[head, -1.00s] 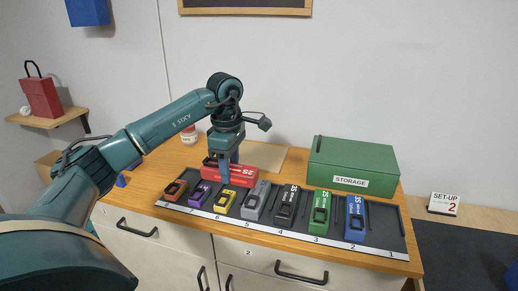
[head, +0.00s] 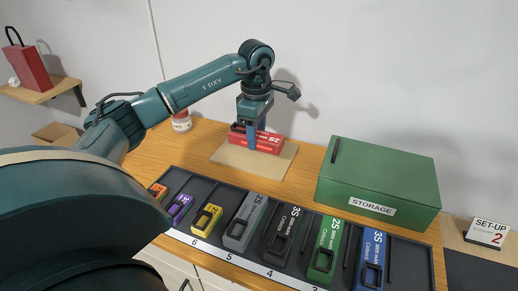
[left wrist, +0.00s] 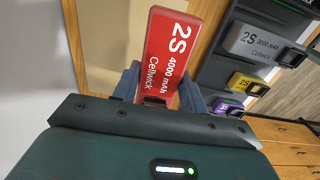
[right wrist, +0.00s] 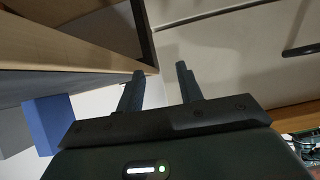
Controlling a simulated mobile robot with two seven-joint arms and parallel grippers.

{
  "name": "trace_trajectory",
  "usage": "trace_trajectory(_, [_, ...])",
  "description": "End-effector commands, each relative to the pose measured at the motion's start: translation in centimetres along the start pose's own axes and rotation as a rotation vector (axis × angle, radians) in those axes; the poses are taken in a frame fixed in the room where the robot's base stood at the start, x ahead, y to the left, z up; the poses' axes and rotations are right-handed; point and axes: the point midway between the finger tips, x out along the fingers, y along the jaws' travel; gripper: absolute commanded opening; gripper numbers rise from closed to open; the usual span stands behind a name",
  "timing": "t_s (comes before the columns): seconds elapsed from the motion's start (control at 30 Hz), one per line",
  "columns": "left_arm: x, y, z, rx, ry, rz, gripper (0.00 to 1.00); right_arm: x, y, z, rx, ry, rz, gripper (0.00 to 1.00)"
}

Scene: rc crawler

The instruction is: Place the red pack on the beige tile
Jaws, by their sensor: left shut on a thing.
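The red pack (head: 268,142), marked 2S, is over the beige tile (head: 231,157) at the back of the bench in the head view. My left gripper (head: 256,147) is shut on it. In the left wrist view the red pack (left wrist: 168,52) sits between the left gripper's fingers (left wrist: 158,92), with its label 2S 4000 mAh showing. The tile (left wrist: 100,35) lies beside and behind it there. I cannot tell whether the pack touches the tile. My right gripper (right wrist: 160,80) shows only in the right wrist view, its fingers apart with nothing between them.
A dark tray (head: 208,231) with several coloured packs in numbered slots lies along the bench front. A green storage box (head: 382,175) stands at right. A white jar (head: 181,122) stands left of the tile. A set-up card (head: 487,232) is at far right.

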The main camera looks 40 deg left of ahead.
Motion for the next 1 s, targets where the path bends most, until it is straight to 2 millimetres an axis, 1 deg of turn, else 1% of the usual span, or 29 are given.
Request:
trace_trajectory(0.03, [0.9, -0.1, 0.0, -0.001, 0.001, -0.003, 0.10, -0.2, 0.0, 0.1, 0.001, -0.006, 0.000, 0.36])
trace_trajectory(0.1, [2.1, -0.1, -0.1, -0.001, 0.001, -0.002, 0.10, -0.3, 0.0, 0.3, 0.003, -0.013, 0.001, 0.36])
trace_trajectory(0.37, [4.4, 0.0, 0.0, -0.001, 0.000, -0.001, 0.10, -0.4, 0.0, 0.5, 0.006, -0.023, 0.004, 0.36])
trace_trajectory(0.53, [6.8, 0.0, 0.0, 0.000, -0.001, -0.001, 0.10, -0.5, 0.2, 0.3, 0.006, -0.025, 0.008, 0.36])
trace_trajectory(0.6, [7.2, 0.0, 0.0, 0.000, -0.001, 0.001, 0.10, -0.4, 0.3, 0.4, 0.006, -0.026, 0.010, 0.36])
trace_trajectory(0.8, [7.2, 0.0, 0.0, 0.000, -0.001, 0.002, 0.10, -0.1, 0.4, 0.5, 0.006, -0.027, 0.012, 0.36])
trace_trajectory(0.9, [7.5, 0.0, 0.0, 0.000, -0.001, 0.002, 0.10, 0.0, 0.4, 0.7, 0.005, -0.026, 0.012, 0.36])
trace_trajectory(0.93, [7.5, 0.0, 0.0, 0.000, 0.000, 0.001, 0.44, 0.0, 0.4, 0.6, 0.005, -0.025, 0.012, 0.36])
trace_trajectory(1.0, [7.5, 0.0, 0.0, 0.000, 0.000, 0.001, 0.50, 0.0, 0.4, 0.5, 0.005, -0.024, 0.012, 0.36])
